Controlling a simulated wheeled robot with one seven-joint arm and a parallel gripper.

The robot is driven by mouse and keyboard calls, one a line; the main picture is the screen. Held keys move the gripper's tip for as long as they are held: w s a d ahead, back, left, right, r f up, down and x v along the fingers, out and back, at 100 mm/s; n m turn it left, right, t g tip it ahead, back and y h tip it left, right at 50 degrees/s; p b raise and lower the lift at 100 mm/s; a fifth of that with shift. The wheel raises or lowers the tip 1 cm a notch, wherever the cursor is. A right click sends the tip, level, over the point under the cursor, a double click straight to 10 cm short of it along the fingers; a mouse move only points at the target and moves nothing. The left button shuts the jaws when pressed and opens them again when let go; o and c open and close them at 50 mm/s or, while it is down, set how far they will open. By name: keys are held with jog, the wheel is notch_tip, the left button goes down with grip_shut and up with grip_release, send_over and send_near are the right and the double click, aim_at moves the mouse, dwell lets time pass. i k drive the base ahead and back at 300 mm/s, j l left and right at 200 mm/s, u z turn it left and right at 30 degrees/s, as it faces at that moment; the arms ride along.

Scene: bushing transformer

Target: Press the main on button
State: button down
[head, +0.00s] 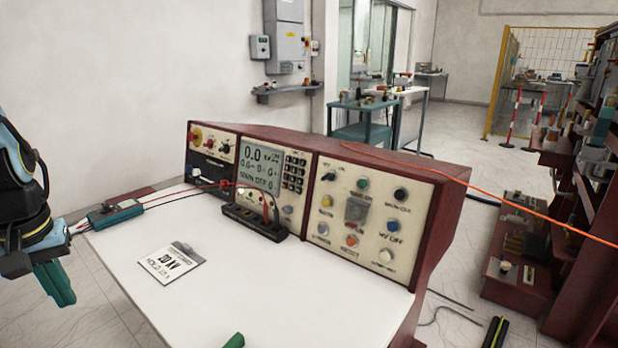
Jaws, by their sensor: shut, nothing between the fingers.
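The control console (440,180) is a dark red cabinet with cream panels at the back of a white table. The small labels are too blurred to tell surely which is main on. My gripper (56,285), with green fingers, is shut and empty at the far left, well apart from the console.
A teal device (115,214) with red and black leads lies at the table's left. A black terminal block (255,222) stands before the console. An orange cable (500,206) crosses at right.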

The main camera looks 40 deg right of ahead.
aim_at(362, 183)
jog(key=k+l+u, duration=0.2)
jog(key=l+u, duration=0.15)
jog(key=u, duration=0.15)
jog(key=k+l+u, duration=0.25)
jog(key=u, duration=0.2)
jog(key=k+l+u, duration=0.2)
jog(key=k+u, duration=0.15)
jog(key=u, duration=0.15)
jog(key=k+u, duration=0.35)
jog(key=k, duration=1.4)
